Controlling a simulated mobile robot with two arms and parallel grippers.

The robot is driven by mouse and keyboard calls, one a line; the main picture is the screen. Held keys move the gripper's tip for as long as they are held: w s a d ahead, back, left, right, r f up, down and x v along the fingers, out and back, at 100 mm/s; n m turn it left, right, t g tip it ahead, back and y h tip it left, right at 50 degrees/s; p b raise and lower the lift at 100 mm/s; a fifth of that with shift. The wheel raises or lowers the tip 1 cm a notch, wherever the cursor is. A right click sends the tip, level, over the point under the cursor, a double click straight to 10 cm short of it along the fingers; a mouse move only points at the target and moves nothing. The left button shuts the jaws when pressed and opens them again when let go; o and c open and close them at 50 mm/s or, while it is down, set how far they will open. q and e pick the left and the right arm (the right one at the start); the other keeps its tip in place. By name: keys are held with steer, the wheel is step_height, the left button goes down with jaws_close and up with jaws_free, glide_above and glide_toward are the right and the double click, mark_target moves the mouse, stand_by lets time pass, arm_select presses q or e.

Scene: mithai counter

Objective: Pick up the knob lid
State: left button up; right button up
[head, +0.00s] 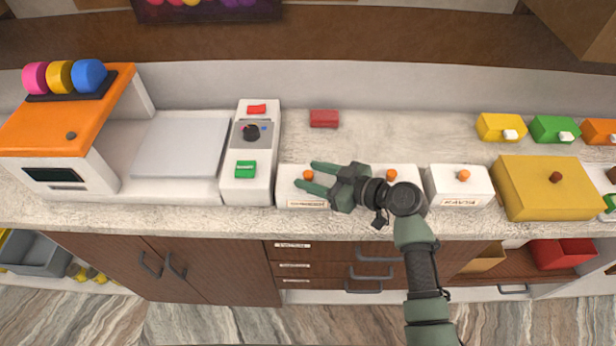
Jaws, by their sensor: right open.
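A white box with a lid (290,188) and a small orange knob (308,174) stands near the front of the counter, with a label on its front. My right gripper (305,176) reaches in from the right and is open. Its two green fingers show on either side of this orange knob; I cannot tell whether they touch it or hover above. The gripper hides part of this lid. A second white box (402,173) with an orange knob is partly hidden by my right wrist. A third white box (458,188) with an orange knob stands further right. My left gripper is not in view.
A white control box (250,153) with red and green buttons stands left of the first lid. A yellow box (548,190) with a brown knob is at right. A small red block (324,118) lies behind. The counter (400,135) behind the white boxes is mostly clear.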

jaws_close()
